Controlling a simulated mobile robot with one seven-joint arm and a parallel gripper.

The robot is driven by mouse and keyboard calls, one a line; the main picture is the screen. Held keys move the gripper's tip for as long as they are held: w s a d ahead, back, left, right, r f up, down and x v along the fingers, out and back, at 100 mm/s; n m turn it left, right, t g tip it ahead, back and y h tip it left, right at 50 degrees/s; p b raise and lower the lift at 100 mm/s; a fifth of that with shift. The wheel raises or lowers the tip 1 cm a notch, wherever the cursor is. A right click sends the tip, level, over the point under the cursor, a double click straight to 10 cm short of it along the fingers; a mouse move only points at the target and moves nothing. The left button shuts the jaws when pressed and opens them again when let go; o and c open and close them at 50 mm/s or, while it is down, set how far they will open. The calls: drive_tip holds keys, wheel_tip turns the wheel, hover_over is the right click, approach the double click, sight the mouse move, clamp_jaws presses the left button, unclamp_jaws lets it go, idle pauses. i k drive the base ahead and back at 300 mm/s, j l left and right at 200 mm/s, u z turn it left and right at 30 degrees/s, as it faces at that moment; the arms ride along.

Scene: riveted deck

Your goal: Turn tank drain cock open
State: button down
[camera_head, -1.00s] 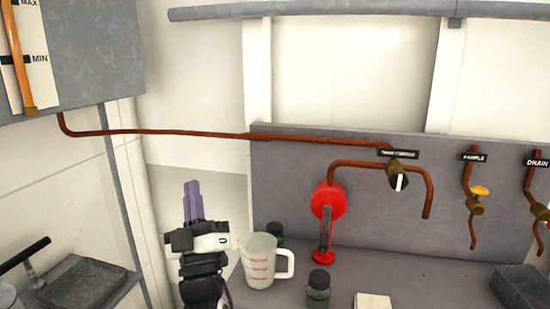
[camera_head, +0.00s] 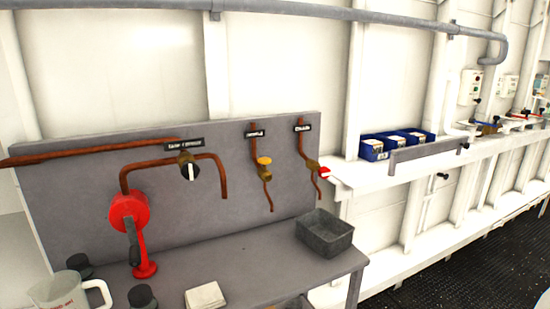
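The drain cock (camera_head: 312,166) sits on a short copper pipe at the right end of the grey back panel, under a black label reading DRAIN (camera_head: 303,128). Its body is brass-coloured. Its red handle (camera_head: 323,172) sticks out to the right of the pipe; its exact angle is hard to tell at this size. Nothing touches the cock. My gripper is not in view.
Left of the cock are a yellow-handled sample cock (camera_head: 264,161), a black-and-white selector knob (camera_head: 189,171) and a red hand pump (camera_head: 129,211). A grey tray (camera_head: 325,233) stands below the drain pipe. A measuring jug (camera_head: 62,290) is at lower left.

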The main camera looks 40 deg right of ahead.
sight(324, 173)
drive_tip(key=z, duration=1.2)
